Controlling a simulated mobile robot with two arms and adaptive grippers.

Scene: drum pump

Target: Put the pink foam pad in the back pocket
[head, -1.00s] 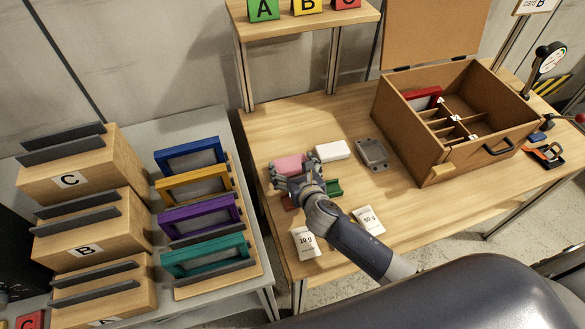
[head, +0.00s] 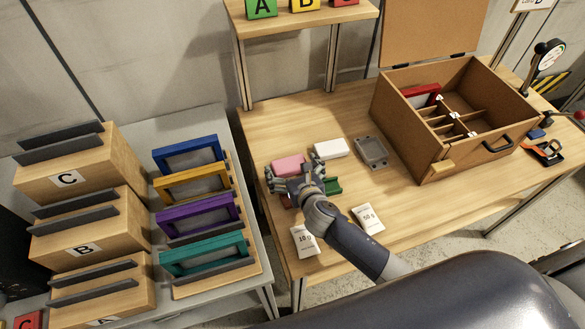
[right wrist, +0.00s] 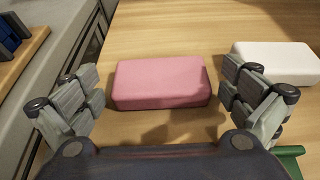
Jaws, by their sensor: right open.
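The pink foam pad (head: 288,165) lies flat on the wooden table; it also shows in the right wrist view (right wrist: 160,82). My right gripper (head: 291,174) is open around or just above the pad's near side. In the right wrist view its two fingers (right wrist: 158,98) stand apart, to the left and right of the pad, with a gap on each side. The open wooden case (head: 430,156) stands at the right of the table, with pockets split by dividers (head: 452,128). A red-framed piece (head: 421,95) sits in its back left part. My left gripper is not in view.
A white block (head: 331,148) and a grey tray (head: 371,152) lie between pad and case. A green part (head: 332,186) is beside my gripper. Two labelled packets (head: 304,240) lie near the front edge. Coloured frames (head: 195,205) stand on the left table.

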